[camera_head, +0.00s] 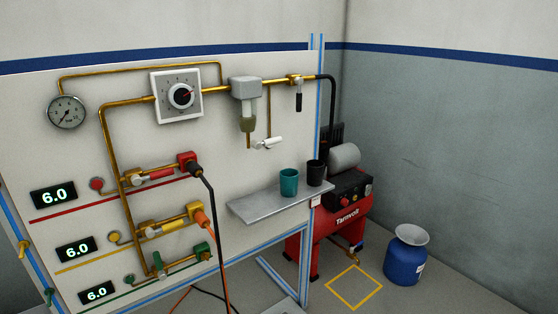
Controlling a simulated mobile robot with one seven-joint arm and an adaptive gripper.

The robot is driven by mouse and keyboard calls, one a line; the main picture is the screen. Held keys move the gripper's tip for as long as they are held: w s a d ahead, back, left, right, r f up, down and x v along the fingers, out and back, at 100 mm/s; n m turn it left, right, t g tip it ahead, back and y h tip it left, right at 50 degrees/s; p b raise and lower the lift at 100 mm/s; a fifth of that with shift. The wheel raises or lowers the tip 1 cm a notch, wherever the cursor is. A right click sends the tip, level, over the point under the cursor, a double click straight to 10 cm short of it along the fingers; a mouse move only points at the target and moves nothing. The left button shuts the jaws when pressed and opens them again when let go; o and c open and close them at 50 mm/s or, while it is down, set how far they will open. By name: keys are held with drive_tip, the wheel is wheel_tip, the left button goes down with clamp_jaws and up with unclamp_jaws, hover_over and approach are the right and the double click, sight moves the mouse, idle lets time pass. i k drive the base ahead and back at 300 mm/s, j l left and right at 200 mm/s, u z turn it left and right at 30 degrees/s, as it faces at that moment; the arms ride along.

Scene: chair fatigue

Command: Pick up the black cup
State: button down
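The black cup (316,173) stands upright near the right end of a small grey shelf (255,209) on the white panel. A teal cup (289,182) stands upright just left of it on the same shelf, close beside it. My gripper is not in this view, so its place relative to the cup cannot be seen.
The panel carries a gauge (67,112), a dial (181,96), brass pipes and coloured valves left of and above the shelf. A red compressor (345,215) stands behind the panel's right edge. A blue container (405,262) stands on the floor at right. A yellow square (354,287) marks bare floor.

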sight(315, 169)
drive_tip(key=i+l+z, duration=0.15)
drive_tip(key=i+l, duration=0.2)
drive_tip(key=l, duration=0.25)
drive_tip(key=i+l+z, duration=0.15)
drive_tip(key=i+l, duration=0.2)
drive_tip(key=l, duration=0.2)
drive_tip(key=i+l+z, duration=0.15)
drive_tip(key=i+l, duration=0.25)
drive_tip(key=l, duration=0.15)
